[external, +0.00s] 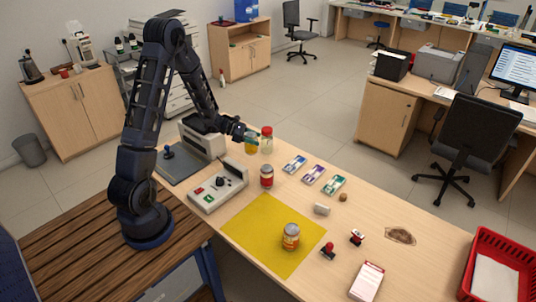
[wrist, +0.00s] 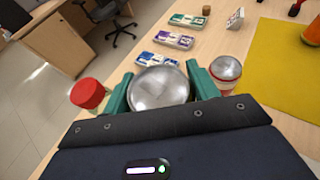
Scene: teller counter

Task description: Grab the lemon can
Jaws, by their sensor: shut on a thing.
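My gripper (wrist: 160,88) has its green fingers closed on both sides of a can with a bare silver top (wrist: 158,87). In the external view my gripper (external: 243,134) is at the far end of the counter, and a yellow side of the lemon can (external: 251,148) shows below the fingers. Most of its label is hidden. I cannot tell whether it touches the counter. A red-lidded jar (external: 266,140) stands close beside it; its lid (wrist: 88,93) is left of the fingers in the wrist view.
A red-and-white can (external: 267,177) stands nearer, also right of my fingers in the wrist view (wrist: 226,72). An orange can (external: 291,237) stands on the yellow mat (external: 255,222). A grey control box (external: 218,190) and several small packets (external: 314,174) lie around.

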